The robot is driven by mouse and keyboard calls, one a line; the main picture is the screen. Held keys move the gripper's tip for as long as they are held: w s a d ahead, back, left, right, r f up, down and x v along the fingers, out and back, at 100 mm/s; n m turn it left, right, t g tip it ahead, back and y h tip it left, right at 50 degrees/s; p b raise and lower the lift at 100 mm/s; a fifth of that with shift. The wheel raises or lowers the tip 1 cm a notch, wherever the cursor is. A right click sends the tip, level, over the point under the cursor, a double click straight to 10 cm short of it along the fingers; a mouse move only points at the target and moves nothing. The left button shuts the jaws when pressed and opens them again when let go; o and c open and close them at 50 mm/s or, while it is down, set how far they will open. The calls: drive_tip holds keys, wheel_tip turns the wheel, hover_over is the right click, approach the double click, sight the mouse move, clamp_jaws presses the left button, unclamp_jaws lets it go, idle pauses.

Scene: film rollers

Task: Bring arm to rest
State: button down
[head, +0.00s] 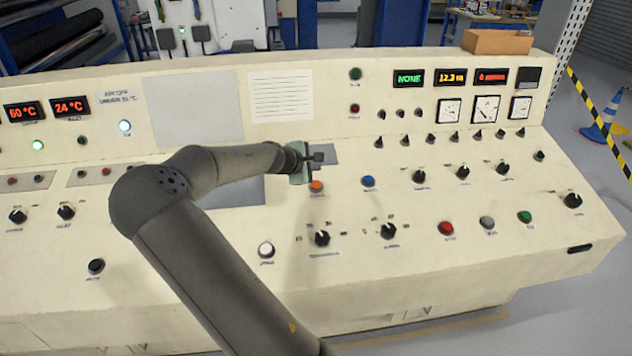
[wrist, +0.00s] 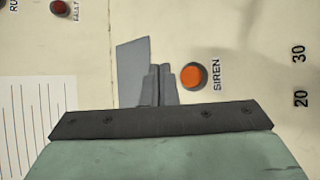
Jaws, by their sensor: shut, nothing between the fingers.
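My arm reaches in from the bottom of the head view over a cream control console (head: 360,290). My gripper (head: 318,157) is over the middle of the console, just above and beside an orange button (head: 316,186). In the wrist view my gripper (wrist: 160,72) is shut and empty, with the fingers together. There the orange button (wrist: 193,76), labelled SIREN, lies just right of the fingertips. A gap between fingers and console cannot be judged exactly. A grey panel (wrist: 131,60) shows behind the fingers.
A blue button (head: 368,181), a white button (head: 266,250) and several black knobs (head: 322,238) surround the gripper. Lit displays (head: 450,77) and gauges stand on the upright back panel. A cardboard box (head: 497,41) sits on top at the back right. The air above the console's right side is clear.

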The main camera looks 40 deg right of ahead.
idle(0.7)
drive_tip(key=s+a+f+m+y, duration=0.2)
drive_tip(key=s+a, duration=0.1)
drive_tip(key=s+a+f+m+g+y, duration=0.1)
drive_tip(key=s, duration=0.1)
drive_tip(key=shift+s+a+f+m, duration=0.1)
drive_tip(key=shift+s+a+m, duration=0.2)
drive_tip(key=shift+a, duration=0.1)
drive_tip(key=s+a+r+m+y, duration=0.3)
drive_tip(key=s+a+r, duration=0.1)
drive_tip(key=s+a, duration=0.9)
drive_tip(key=s+a+r+m+g+y, duration=0.1)
drive_tip(key=s+a+r+m+y, duration=0.1)
drive_tip(key=s+a, duration=1.1)
drive_tip(key=a+r+y, duration=0.1)
drive_tip(key=a+y, duration=0.1)
drive_tip(key=a, duration=0.1)
drive_tip(key=shift+a+r+m, duration=0.2)
drive_tip(key=shift+r+m, duration=0.15)
drive_tip(key=shift+m, duration=0.05)
